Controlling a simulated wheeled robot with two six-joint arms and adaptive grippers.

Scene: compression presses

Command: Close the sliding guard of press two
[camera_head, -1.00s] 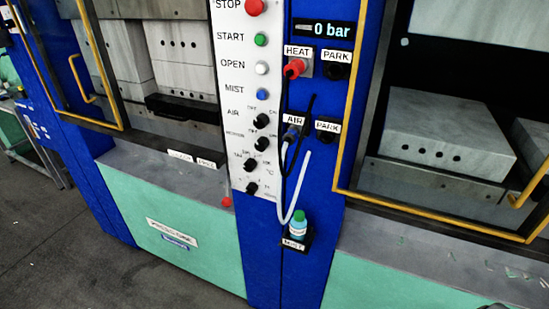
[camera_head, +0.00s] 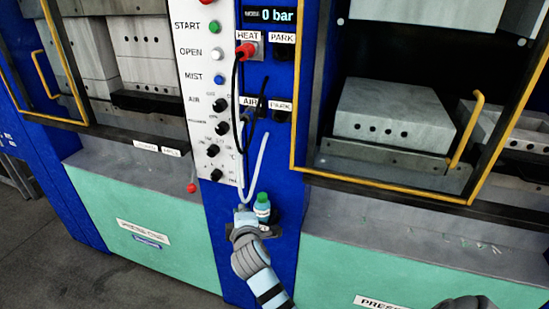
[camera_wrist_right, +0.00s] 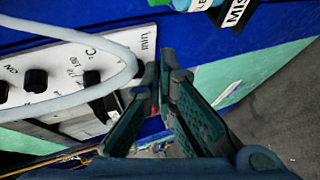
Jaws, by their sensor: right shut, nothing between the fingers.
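Two presses stand side by side, and I cannot read which is press two. The left press has a yellow-framed guard (camera_head: 66,72) with a yellow handle (camera_head: 40,76). This guard stands to the left, with the blocks to its right uncovered. The right press has a larger yellow-framed guard (camera_head: 296,112) across its opening, with a yellow handle (camera_head: 472,125) near its right side. My right gripper (camera_head: 243,214) is shut and empty in front of the blue column, beside the mist bottle, apart from both handles. In the right wrist view its fingers (camera_wrist_right: 165,75) meet.
The control panel (camera_head: 205,120) with knobs and buttons stands between the presses. A hose (camera_head: 258,165) and dark cables hang in front of the column. The mist bottle (camera_head: 262,208) is close to my right gripper. A grey ledge (camera_head: 400,238) runs below the right guard.

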